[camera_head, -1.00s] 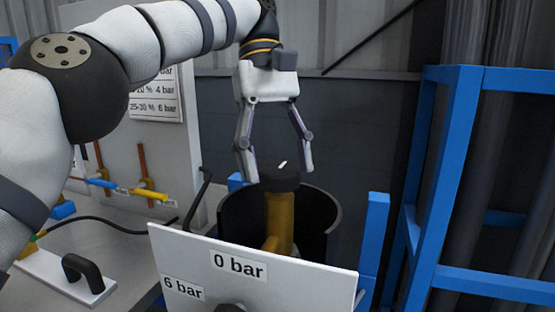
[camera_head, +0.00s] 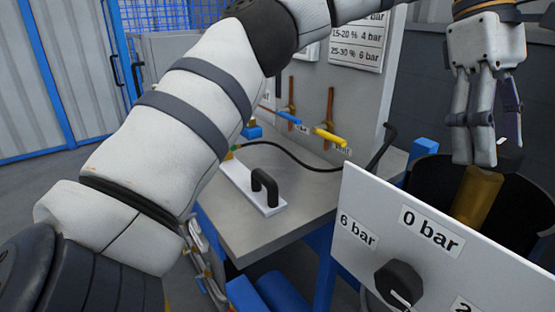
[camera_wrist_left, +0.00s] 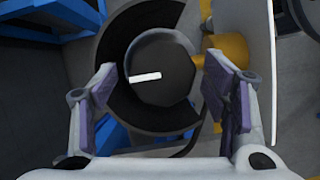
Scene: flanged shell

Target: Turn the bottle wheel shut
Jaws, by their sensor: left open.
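The bottle wheel (camera_wrist_left: 160,68) is a dark faceted knob with a white mark, seen from above in the left wrist view. In the head view my fingers hide most of it. It tops a yellow-brown bottle neck (camera_head: 477,195) inside a black open shell (camera_head: 425,183). My left gripper (camera_head: 485,152) points down over the wheel. In the left wrist view its open fingers (camera_wrist_left: 163,103) stand to either side of the wheel, nearer the camera-side edge, with gaps showing. My right gripper is not in view.
A white panel (camera_head: 375,205) with pressure labels and a black knob (camera_head: 398,283) stands in front of the shell. To the left is a grey bench (camera_head: 300,215) with a black handle (camera_head: 265,187), a hose and yellow and blue valve levers.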

